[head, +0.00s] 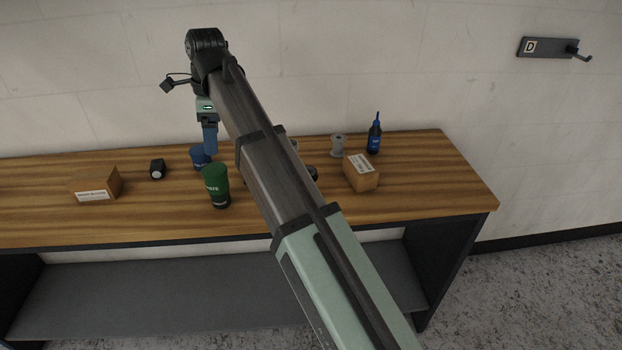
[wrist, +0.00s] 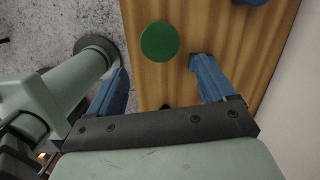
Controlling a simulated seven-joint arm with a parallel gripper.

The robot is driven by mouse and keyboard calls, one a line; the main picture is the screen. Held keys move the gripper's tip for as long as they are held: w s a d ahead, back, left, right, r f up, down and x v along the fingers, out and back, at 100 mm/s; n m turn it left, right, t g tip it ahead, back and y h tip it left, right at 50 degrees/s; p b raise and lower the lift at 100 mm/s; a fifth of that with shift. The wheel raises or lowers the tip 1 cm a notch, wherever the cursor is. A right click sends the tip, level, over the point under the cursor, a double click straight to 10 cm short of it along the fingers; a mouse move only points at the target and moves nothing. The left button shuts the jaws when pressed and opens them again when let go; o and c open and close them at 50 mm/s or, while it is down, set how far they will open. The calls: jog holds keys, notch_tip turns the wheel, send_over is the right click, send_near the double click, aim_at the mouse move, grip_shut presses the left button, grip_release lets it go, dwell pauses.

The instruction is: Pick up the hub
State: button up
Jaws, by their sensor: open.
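The grey, spool-shaped piece (head: 338,145) at the back right of the workbench looks like the hub. It stands upright, left of a dark blue bottle and behind a cardboard box. The wrist view does not show it. My gripper (head: 210,153) is well to the left of it, pointing down above the left part of the bench. In the wrist view my gripper (wrist: 158,66) has its two blue fingers wide apart with nothing held between them. A green-topped cup shows just beyond the fingertips.
The green cup (head: 215,180), a blue cup (head: 198,158), a small black item (head: 157,168) and a box (head: 96,185) stand on the left of the bench (head: 440,180). The bottle (head: 374,138) and another box (head: 361,172) flank the hub. My arm hides the bench middle.

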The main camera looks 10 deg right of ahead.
notch_tip(320, 180, up, 5)
jog(key=s+d+f+n+t+h, duration=0.1)
jog(key=d+f+n+t+h, duration=0.3)
jog(key=n, duration=0.7)
jog(key=s+d+f+n+t+h, duration=0.2)
jog(key=d+f+n+h, duration=0.3)
jog(key=n, duration=0.6)
jog(key=s+d+r+n+t+h, duration=0.2)
jog(key=s+r+n+t+h, duration=0.15)
jog(key=n, duration=0.75)
jog(key=s+d+r+n+t+h, duration=0.25)
jog(key=r+n+t, duration=0.2)
jog(key=n, duration=0.65)
jog(key=shift+g+y, duration=0.4)
jog(key=shift+y, duration=0.1)
jog(key=f, duration=1.9)
jog(key=shift+d+f, duration=0.15)
jog(key=shift+d, duration=0.1)
jog(key=shift+x, duration=6.9)
jog(key=shift+f, duration=0.1)
